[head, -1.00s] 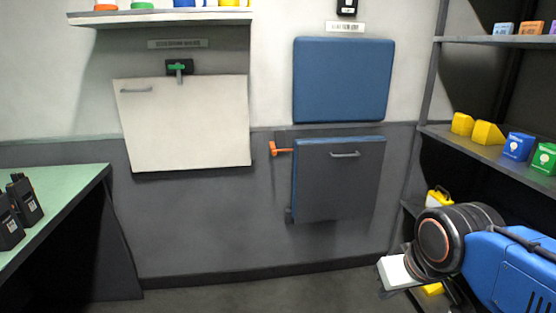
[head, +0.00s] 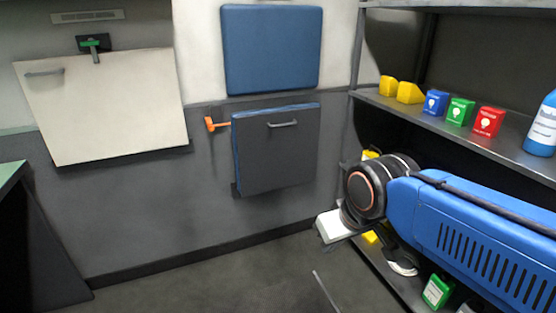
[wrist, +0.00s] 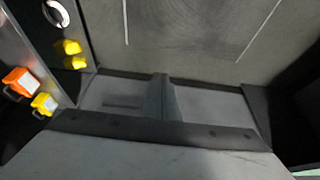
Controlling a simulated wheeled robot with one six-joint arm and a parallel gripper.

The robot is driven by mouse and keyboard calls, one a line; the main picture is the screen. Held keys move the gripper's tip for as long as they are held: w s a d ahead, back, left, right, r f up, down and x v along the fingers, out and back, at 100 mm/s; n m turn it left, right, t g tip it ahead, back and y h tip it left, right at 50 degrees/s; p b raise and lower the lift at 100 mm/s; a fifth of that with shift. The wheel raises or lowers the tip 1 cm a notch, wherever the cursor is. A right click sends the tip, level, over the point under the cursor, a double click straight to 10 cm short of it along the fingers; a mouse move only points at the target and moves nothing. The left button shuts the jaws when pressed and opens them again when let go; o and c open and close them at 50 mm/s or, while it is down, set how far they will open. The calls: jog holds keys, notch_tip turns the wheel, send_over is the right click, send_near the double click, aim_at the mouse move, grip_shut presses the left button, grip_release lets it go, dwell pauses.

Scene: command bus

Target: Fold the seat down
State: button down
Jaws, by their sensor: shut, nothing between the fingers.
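The folding seat (head: 275,160) is upright against the wall, folded up, in the head view. Its dark grey underside faces me, with blue padding along its edge. A bar handle (head: 283,124) is near its top. An orange latch (head: 215,124) sits at its upper left; I cannot tell if it is engaged. The blue backrest (head: 270,50) is fixed above. My gripper (head: 333,226) is to the right of the seat and apart from it, near the shelves. It is shut and empty; the wrist view shows it close up (wrist: 162,97), over floor.
A cream fold-up panel (head: 105,110) with a green latch (head: 95,50) hangs at the left. Shelving (head: 455,125) with yellow, blue, green and red items stands at the right, close to my arm. A green-topped table (head: 10,175) is at the left edge. Floor before the seat is clear.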

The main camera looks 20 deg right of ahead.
dwell(0.4)
jog(key=c, duration=2.1)
grip_release()
jog(key=shift+o, duration=1.2)
jog(key=w+d+r+n+t+h, duration=0.1)
jog(key=w+d+r+n+t, duration=0.1)
jog(key=w, duration=0.6)
jog(key=w+d+r+n+t+h, duration=0.1)
jog(key=w+d+r+n+t, duration=0.1)
jog(key=w+d, duration=0.3)
jog(key=w+d+r+n+t, duration=0.2)
jog(key=w+d+n, duration=0.1)
jog(key=w, duration=1)
jog(key=shift+w+d+r+n+h, duration=0.15)
jog(key=shift+d+r+n+h, duration=0.2)
jog(key=shift+n, duration=0.45)
jog(key=w+d+f+n+t+y, duration=0.1)
jog(key=w+n, duration=0.3)
jog(key=w, duration=1.1)
jog(key=w+d+f+n+t+y, duration=0.1)
jog(key=w+n+t, duration=0.2)
jog(key=w, duration=1.3)
jog(key=shift+w+d+n+t+y, duration=0.2)
jog(key=shift+d+n+t+y, duration=0.2)
jog(key=shift+n, duration=0.8)
grip_shut()
